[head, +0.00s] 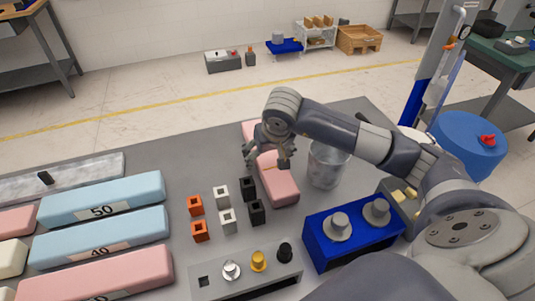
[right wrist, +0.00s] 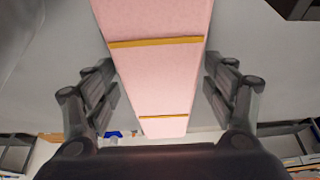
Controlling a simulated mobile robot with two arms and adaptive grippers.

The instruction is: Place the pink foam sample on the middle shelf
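A long pink foam sample (head: 280,188) lies on the grey table, right of the middle. My right gripper (head: 266,157) is over it and hides part of its top. In the right wrist view the pink foam (right wrist: 155,70) with two yellow-orange bands runs between the fingers. The right gripper (right wrist: 163,90) is open, with a gap on each side of the foam. Another pink block (head: 115,275) lies at the front left. My left gripper is not in view. I cannot tell which shelf is the middle one.
Blue foam blocks (head: 105,198) lie at the left. Small orange, white and black square pieces (head: 222,196) stand left of the sample. A clear container (head: 325,166) stands close to its right. A blue box (head: 350,243) with metal discs sits at the front right.

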